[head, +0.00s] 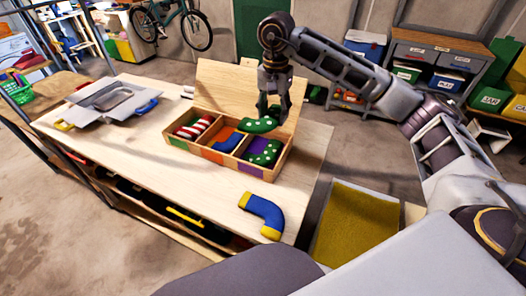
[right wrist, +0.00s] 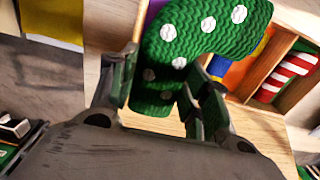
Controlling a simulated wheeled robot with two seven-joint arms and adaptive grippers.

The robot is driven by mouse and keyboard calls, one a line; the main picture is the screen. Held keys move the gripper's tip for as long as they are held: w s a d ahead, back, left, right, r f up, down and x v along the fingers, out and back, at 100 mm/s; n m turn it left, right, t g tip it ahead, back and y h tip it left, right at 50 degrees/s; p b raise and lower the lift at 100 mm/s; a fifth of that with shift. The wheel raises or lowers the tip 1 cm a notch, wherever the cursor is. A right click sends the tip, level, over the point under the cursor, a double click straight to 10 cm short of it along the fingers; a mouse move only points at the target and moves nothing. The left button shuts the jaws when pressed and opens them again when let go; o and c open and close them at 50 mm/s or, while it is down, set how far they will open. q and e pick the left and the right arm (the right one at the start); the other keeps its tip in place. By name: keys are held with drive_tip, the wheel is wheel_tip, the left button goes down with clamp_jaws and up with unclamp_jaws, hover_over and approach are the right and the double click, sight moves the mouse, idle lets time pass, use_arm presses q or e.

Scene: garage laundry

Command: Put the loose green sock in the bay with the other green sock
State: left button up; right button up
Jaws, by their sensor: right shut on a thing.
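My right gripper (head: 272,112) is shut on a green sock with white dots (head: 262,125), which it holds above the right end of the wooden box (head: 216,161). The held sock also shows between the fingers in the right wrist view (right wrist: 190,50). The box has three bays and a raised lid at its back. The right bay holds another green dotted sock (head: 262,152). The middle bay holds a blue and orange sock (head: 226,141), and the left bay a red and white striped sock (head: 195,127). My left gripper is not in view.
A blue and yellow sock (head: 263,214) lies on the table's front right part. A grey tray-like thing (head: 108,98) with coloured handles stands at the left. The table between them (head: 150,160) is mostly bare.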

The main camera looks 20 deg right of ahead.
drive_tip(key=shift+f, duration=3.15)
drive_tip(key=shift+f, duration=1.85)
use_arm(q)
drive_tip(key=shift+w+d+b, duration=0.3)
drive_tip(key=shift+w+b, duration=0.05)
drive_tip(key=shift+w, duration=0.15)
use_arm(e)
drive_tip(key=shift+f, duration=0.35)
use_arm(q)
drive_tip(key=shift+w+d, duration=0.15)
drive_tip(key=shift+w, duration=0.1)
use_arm(e)
drive_tip(key=shift+f, duration=0.1)
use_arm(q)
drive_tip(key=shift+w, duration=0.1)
